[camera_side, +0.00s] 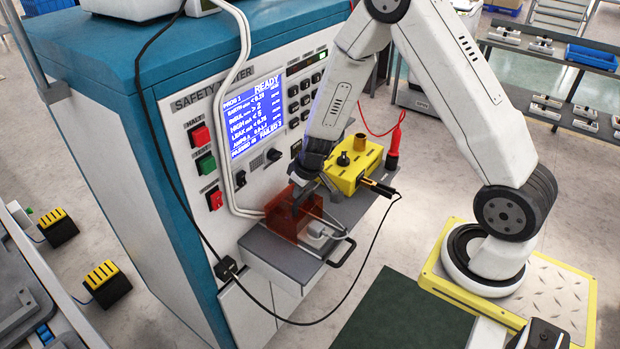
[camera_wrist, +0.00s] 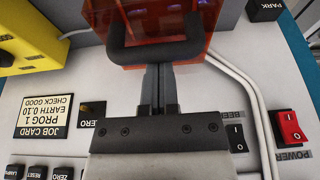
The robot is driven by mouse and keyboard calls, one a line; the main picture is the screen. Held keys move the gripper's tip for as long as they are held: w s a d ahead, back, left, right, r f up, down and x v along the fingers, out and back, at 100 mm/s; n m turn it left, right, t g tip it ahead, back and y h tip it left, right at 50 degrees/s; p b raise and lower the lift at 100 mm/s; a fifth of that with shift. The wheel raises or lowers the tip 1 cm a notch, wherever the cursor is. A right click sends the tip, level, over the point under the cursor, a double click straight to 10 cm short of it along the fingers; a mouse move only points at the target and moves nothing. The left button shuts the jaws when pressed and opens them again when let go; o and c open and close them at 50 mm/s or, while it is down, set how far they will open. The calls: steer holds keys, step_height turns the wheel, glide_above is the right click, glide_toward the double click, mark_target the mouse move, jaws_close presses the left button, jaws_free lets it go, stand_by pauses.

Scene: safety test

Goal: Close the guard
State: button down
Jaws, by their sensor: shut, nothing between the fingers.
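The guard is an orange-red see-through cover (camera_side: 284,222) on the tester's grey shelf. Its orange panel stands raised and tilted at the tester's front face, with a white piece (camera_side: 318,234) in front of it. In the wrist view the guard (camera_wrist: 160,24) fills the top middle, with a thick black handle (camera_wrist: 155,54) across it. My gripper (camera_side: 299,190) is at the upper edge of the orange panel. In the wrist view its fingers (camera_wrist: 159,72) are shut together and empty, their tips hidden by the handle. I cannot tell whether they touch it.
A yellow box (camera_side: 354,165) and red probe (camera_side: 393,148) stand right of the guard. A black cable (camera_side: 345,290) hangs below. Panel switches (camera_wrist: 290,126) and white tubes lie close to my gripper.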

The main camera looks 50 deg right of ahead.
steer(key=v, duration=0.9)
steer(key=shift+r, duration=0.25)
steer(key=shift+s+d+f, duration=0.1)
stand_by(0.3)
steer(key=shift+a+f+t, duration=0.15)
steer(key=shift+t, duration=0.7)
steer(key=shift+a+f+t, duration=0.1)
steer(key=shift+f+t, duration=0.05)
steer(key=shift+t, duration=0.65)
steer(key=shift+a+f+t, duration=0.15)
steer(key=shift+f+t, duration=0.05)
steer(key=shift+t, duration=0.65)
steer(key=shift+f, duration=0.15)
glide_above(287, 201)
steer(key=shift+f, duration=3.6)
steer(key=shift+s+f, duration=0.15)
steer(key=shift+s, duration=0.8)
steer(key=shift+s+f, duration=0.15)
steer(key=shift+s, duration=0.8)
